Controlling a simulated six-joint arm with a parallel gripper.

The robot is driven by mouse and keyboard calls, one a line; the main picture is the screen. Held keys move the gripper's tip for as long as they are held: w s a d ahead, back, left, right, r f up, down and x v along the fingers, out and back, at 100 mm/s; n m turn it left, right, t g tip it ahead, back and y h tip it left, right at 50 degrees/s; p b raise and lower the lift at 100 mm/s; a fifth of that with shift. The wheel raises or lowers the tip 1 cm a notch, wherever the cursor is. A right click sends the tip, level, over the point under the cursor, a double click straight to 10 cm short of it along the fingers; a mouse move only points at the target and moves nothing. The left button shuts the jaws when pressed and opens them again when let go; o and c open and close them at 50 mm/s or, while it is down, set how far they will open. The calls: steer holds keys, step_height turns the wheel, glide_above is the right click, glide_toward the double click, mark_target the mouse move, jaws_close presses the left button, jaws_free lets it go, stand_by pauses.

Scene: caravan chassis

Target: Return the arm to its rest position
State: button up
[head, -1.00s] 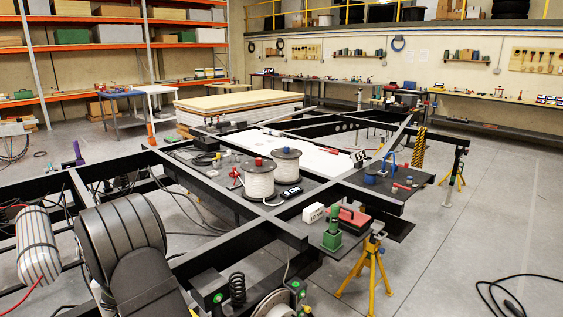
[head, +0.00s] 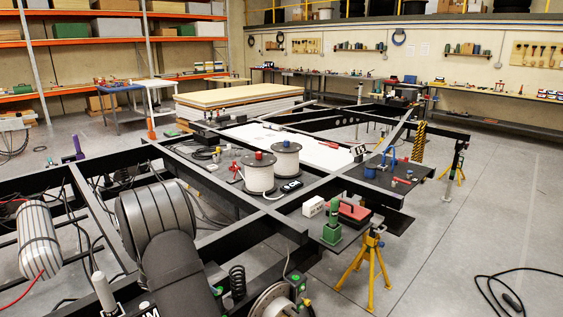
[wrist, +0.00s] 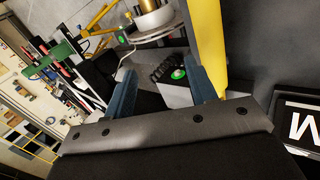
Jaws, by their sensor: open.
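My gripper (wrist: 160,90) shows in the wrist view as two blue fingers standing apart, open. Nothing is clamped between them. Behind the gap is a pale block with a black ribbed part and a green button (wrist: 178,74); I cannot tell its distance. A yellow bar (wrist: 208,45) rises just beside the right finger. In the head view my dark grey arm fills the lower left, over the black chassis frame (head: 255,225). The gripper itself is out of the head view.
Two white reels (head: 258,175) stand on the chassis. A green tool (head: 332,228) and a red-handled box (head: 350,212) sit by its front right corner, above a yellow stand (head: 366,265). A black coil spring (head: 237,283) is right of my arm. The floor at right is mostly clear, with a black cable (head: 505,292).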

steer(key=s+d+f+m+g+h, duration=0.15)
steer(key=d+m, duration=0.25)
steer(key=d, duration=0.8)
steer(key=s+d+f+m+g, duration=0.1)
steer(key=s+d+m+g, duration=0.2)
steer(key=d, duration=1)
steer(key=w+a+r+n+t, duration=0.1)
steer(key=w+a+r, duration=0.3)
steer(key=a, duration=0.5)
steer(key=shift+w+r+n, duration=0.3)
steer(key=shift+w+r, duration=0.05)
steer(key=shift+o, duration=0.5)
steer(key=shift+t, duration=0.25)
